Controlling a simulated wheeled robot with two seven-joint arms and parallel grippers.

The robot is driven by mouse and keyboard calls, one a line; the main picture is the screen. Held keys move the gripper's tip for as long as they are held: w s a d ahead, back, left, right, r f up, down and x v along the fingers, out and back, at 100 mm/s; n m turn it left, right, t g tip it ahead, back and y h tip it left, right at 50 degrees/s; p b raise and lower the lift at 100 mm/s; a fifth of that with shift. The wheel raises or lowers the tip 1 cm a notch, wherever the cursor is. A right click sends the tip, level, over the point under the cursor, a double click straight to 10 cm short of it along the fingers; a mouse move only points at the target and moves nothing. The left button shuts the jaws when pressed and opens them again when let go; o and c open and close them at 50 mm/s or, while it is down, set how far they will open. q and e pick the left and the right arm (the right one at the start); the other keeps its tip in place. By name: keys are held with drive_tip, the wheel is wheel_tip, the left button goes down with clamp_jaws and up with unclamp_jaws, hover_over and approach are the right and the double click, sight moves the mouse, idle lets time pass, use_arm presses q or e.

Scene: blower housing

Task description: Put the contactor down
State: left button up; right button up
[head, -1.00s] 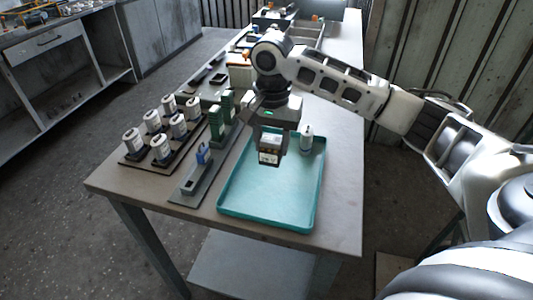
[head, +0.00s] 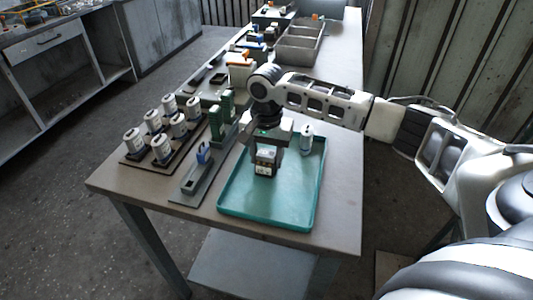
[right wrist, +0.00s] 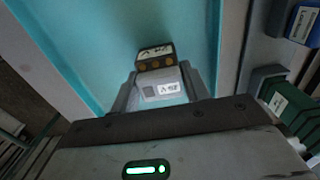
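The contactor (head: 266,167) is a small grey and dark block with a white label. It is in my right gripper (head: 268,157), over the left-middle part of the teal tray (head: 262,207). In the right wrist view the contactor (right wrist: 161,86) sits between the two fingers (right wrist: 163,92), which close on its sides, with the tray floor (right wrist: 120,28) beyond it. I cannot tell whether its underside touches the tray. My left gripper is not in view.
A white cylindrical part (head: 307,140) stands in the tray's far right corner. Left of the tray are a rail with a blue part (head: 204,153), green modules (head: 215,123) and a rack of several white cylinders (head: 162,148). The tray's near half is clear.

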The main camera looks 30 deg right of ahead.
sight(266, 153)
drive_tip(key=shift+o, duration=1.2)
drive_tip(key=shift+r, duration=0.1)
wheel_tip(266, 153, up, 12)
drive_tip(key=shift+b, duration=0.35)
